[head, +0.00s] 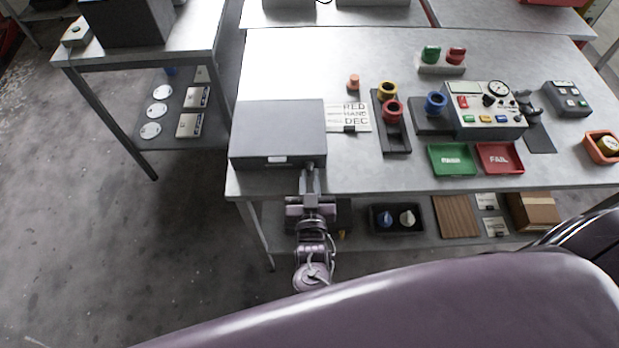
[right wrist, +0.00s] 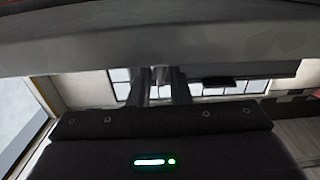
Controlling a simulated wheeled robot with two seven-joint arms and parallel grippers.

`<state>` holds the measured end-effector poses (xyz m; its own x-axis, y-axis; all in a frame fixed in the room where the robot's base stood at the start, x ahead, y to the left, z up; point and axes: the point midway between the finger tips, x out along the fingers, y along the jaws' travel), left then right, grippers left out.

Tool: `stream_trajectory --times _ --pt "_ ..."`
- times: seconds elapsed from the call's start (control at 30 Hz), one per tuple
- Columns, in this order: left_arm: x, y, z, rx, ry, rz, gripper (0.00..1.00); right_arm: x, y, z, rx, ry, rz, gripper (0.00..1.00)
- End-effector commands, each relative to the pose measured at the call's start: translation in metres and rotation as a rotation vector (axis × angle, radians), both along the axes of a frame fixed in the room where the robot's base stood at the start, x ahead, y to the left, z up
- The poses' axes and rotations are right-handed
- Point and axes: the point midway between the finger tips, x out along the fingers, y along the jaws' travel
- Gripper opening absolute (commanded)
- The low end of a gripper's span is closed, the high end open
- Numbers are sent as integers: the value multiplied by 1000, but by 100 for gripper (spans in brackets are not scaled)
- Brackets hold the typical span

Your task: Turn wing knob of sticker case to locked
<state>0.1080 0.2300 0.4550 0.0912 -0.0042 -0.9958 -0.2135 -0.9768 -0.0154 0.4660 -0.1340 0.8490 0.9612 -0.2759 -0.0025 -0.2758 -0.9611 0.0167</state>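The sticker case (head: 278,130) is a grey box with a flat lid at the left front of the table, a small pale label on its front face. My right gripper (head: 311,170) is at the right end of that front face, close against it. The wing knob is hidden behind the fingers in the head view. In the right wrist view the two fingers (right wrist: 161,85) point at the case's underside or front edge (right wrist: 150,50), with a small grey piece (right wrist: 160,74), likely the knob, between their tips. Whether they press on it cannot be told. My left gripper is out of view.
Beside the case lie a lettered card (head: 350,117) and a dark tray with ring-topped parts (head: 396,140). Green (head: 452,173) and red (head: 500,171) trays and a control box (head: 480,124) stand to the right. A shelf below holds a black bin (head: 378,231).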

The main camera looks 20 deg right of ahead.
Motion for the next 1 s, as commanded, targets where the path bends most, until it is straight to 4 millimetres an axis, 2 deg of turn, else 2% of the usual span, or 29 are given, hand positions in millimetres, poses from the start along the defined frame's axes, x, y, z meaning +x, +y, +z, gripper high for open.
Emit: stream_trajectory --times 0.17,0.53,0.7,1.0 --pt "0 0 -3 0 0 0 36 -11 3 -2 1 2 0 17" --pt "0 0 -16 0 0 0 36 -67 19 -3 0 3 1 17" --pt "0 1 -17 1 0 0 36 -75 22 0 -1 0 0 17" --pt "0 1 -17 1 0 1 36 -75 22 0 -1 0 0 17"
